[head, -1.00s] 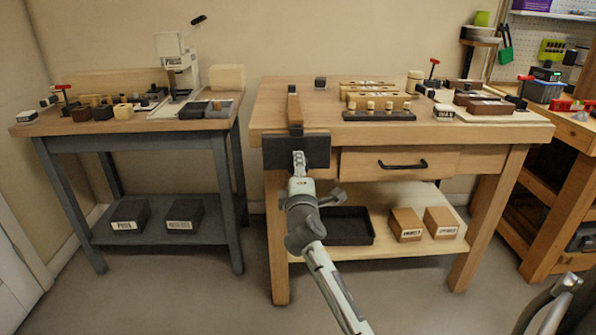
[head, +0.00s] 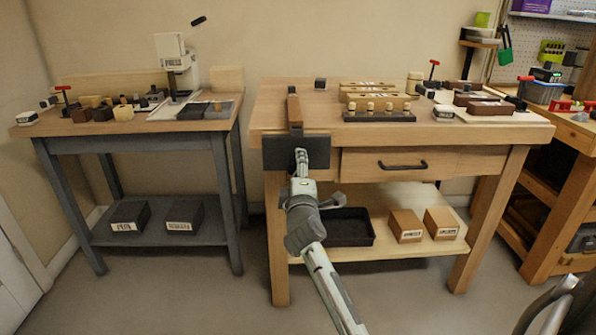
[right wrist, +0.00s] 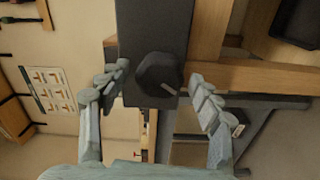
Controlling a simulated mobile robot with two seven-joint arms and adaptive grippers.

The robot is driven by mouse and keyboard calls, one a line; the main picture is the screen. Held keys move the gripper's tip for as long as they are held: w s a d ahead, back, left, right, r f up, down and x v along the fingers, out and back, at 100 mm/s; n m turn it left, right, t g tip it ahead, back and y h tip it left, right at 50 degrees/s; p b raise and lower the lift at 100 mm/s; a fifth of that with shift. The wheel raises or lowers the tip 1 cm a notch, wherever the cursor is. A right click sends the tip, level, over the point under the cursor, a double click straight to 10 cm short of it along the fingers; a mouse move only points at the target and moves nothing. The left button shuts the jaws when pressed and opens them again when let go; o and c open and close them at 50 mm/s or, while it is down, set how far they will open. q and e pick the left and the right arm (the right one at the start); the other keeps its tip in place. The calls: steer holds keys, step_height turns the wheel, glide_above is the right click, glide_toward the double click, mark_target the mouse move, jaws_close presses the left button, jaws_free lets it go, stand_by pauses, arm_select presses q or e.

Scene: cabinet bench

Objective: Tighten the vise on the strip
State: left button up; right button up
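The vise's dark jaw block (head: 279,153) is on the front left edge of the wooden bench. A wooden strip (head: 294,107) stands on end above it. My right gripper (head: 301,162) is in front of the jaw. In the right wrist view, the dark vise face (right wrist: 155,30) carries a dark round knob (right wrist: 158,72). The fingers of my right gripper (right wrist: 160,88) are spread apart, with the knob between their tips in the picture. I cannot tell whether they touch it. My left gripper is out of view.
The bench top (head: 270,105) holds wooden blocks and a peg rack (head: 380,116). Below are a drawer with a black handle (head: 402,165), a black tray (head: 346,227) and two boxes. A grey table (head: 60,130) with a press stands left. The floor between is clear.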

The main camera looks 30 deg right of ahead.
steer(key=shift+s+a, duration=0.1)
steer(key=v, duration=0.6)
steer(key=shift+s+a+p, duration=0.2)
steer(key=shift+s+p, duration=0.05)
steer(key=shift+p, duration=0.2)
stand_by(0.6)
